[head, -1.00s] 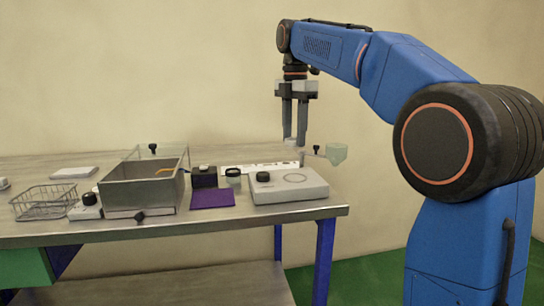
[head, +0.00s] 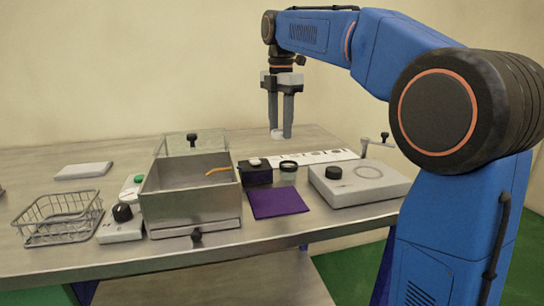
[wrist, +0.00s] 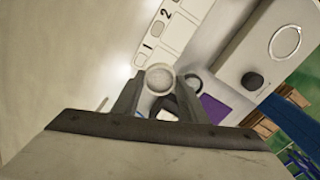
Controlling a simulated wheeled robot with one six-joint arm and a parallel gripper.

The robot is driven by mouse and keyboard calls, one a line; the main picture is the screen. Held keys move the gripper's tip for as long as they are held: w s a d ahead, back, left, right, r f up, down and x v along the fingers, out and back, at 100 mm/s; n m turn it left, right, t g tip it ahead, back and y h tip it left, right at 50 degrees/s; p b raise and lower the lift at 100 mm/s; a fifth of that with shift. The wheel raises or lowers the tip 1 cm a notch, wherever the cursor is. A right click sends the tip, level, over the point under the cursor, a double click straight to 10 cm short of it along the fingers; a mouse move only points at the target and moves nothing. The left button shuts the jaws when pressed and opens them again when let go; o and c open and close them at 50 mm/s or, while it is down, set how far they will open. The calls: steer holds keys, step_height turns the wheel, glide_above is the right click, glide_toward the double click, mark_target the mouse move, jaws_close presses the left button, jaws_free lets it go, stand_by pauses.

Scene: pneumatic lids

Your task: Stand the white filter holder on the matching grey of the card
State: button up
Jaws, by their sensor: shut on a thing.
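My gripper (head: 279,131) is shut on the white filter holder (head: 277,134), which it carries above the back of the bench. In the wrist view the holder (wrist: 160,79) is a small round white piece with a pale disc, between the fingertips of my gripper (wrist: 158,92). The card (head: 340,154) is a long white strip lying at the back of the bench. In the wrist view the card (wrist: 172,50) shows numbers 1 and 2 beside pale patches, just beyond the holder. The holder looks apart from the card; its exact height is unclear.
A steel box (head: 190,207) with a raised clear lid stands mid-bench, with a wire basket (head: 60,217) to its left. A black block (head: 256,173), a small jar (head: 288,174), a purple cloth (head: 277,202) and a white device (head: 358,186) lie to its right. The back left is mostly clear.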

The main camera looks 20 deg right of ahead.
steer(key=shift+f, duration=4.05)
steer(key=shift+f, duration=0.15)
steer(key=o, duration=1.1)
step_height(320, 180, up, 12)
steer(key=shift+r, duration=0.15)
steer(key=shift+s, duration=0.1)
